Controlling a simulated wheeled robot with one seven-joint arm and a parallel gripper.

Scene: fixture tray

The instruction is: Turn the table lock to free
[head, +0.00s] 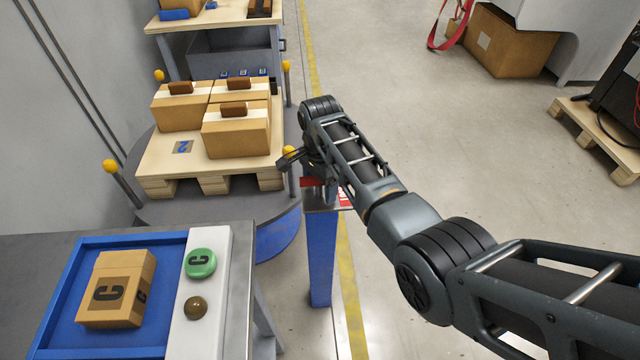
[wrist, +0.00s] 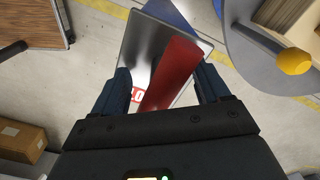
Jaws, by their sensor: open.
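The table lock is a red lever (wrist: 178,72) above a grey metal plate (wrist: 143,42) on a blue post. In the head view the lever (head: 310,182) shows only in part beside my arm, with the post (head: 322,255) below. My gripper (wrist: 163,76) is open, one finger on each side of the red lever in the wrist view. I cannot tell whether either finger touches it. A red and white label (wrist: 137,95) on the plate is partly covered, with "LO" readable. My own arm hides much of the lock in the head view.
Left of the post, a round turntable (head: 270,232) carries a pallet (head: 160,165) with several cartons and yellow-knobbed posts. A blue tray (head: 75,290) with a "C" carton (head: 110,290) lies on the front-left table. Floor to the right is clear up to another pallet (head: 600,135).

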